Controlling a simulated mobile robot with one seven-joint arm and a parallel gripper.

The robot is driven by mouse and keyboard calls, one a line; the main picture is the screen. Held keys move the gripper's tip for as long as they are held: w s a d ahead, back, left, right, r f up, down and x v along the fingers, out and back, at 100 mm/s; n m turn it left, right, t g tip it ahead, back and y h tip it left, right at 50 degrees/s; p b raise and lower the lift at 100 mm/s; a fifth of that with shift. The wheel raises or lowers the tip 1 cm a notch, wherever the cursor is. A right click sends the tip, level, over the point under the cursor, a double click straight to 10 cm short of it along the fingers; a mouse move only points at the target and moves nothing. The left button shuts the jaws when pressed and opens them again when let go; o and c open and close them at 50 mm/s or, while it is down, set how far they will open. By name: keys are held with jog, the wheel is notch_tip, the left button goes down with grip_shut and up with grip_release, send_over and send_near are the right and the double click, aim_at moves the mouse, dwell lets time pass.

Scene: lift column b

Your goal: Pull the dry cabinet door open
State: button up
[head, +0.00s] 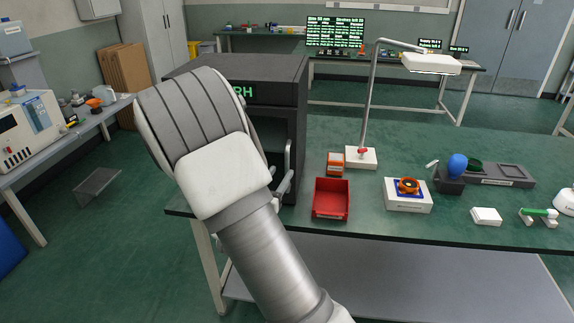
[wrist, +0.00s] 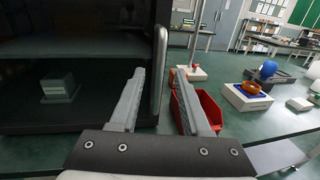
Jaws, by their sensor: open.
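The dry cabinet (head: 285,70) is a dark box with a green RH readout, standing at the left end of the green bench. My arm hides much of its front in the head view. In the wrist view its dark door (wrist: 75,95) fills the left side, with a shelf and a small pale block showing behind it. The door looks closed. A vertical metal handle (wrist: 160,75) runs along the door's right edge. My gripper (wrist: 159,72) is open, and the handle appears between its two fingertips. I cannot tell whether either finger touches it.
A red bin (head: 331,198) and an orange box (head: 335,164) stand just right of the cabinet, close to my right finger in the wrist view. A lamp (head: 361,157) stands behind them.

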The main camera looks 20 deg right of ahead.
aim_at(286, 165)
jog(key=x, duration=0.6)
jog(key=shift+d, duration=0.15)
jog(key=shift+c, duration=0.4)
grip_shut()
dwell(0.9)
